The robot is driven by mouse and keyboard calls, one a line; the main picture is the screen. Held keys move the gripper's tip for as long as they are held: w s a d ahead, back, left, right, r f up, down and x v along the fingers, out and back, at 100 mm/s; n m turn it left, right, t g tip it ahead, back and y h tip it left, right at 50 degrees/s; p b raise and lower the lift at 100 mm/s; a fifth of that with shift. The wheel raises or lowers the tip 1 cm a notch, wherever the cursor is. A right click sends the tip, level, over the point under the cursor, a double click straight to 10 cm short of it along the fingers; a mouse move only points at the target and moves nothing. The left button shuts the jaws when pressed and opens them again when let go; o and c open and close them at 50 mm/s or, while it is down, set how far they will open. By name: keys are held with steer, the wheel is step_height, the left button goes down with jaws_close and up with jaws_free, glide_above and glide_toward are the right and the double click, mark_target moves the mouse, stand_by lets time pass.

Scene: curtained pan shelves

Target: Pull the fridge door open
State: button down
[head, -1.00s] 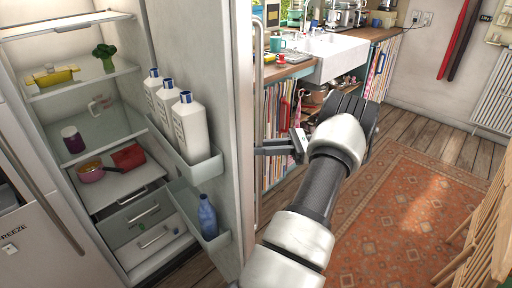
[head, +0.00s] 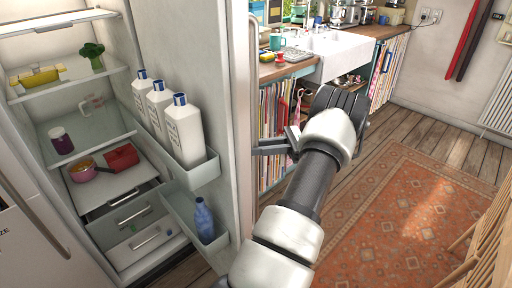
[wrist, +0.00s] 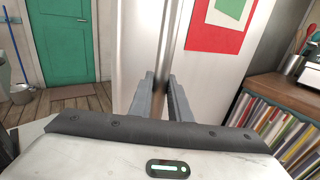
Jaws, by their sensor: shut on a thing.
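The fridge door (head: 185,50) stands wide open in the head view, its inner side facing me. Its long metal handle (head: 254,90) runs upright along the door's outer side and also shows in the wrist view (wrist: 161,40). My gripper (head: 258,150) is shut on the handle; in the wrist view the fingers (wrist: 163,82) lie on either side of the bar. The open fridge interior (head: 75,125) shows at the left. Part of the handle is hidden behind the gripper's fingers.
Door bins hold white bottles (head: 185,130) and a blue bottle (head: 204,220). A counter with a white sink (head: 335,50) stands behind the door. A wooden chair (head: 490,240) is at the right edge. The rug (head: 400,230) between is clear.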

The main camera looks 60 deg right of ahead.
steer(key=shift+w+r, duration=0.1)
steer(key=shift+w, duration=0.3)
steer(key=c, duration=1.6)
jaws_free()
steer(key=shift+w, duration=0.15)
steer(key=shift+c, duration=0.2)
steer(key=shift+s, duration=0.2)
steer(key=v, duration=1.2)
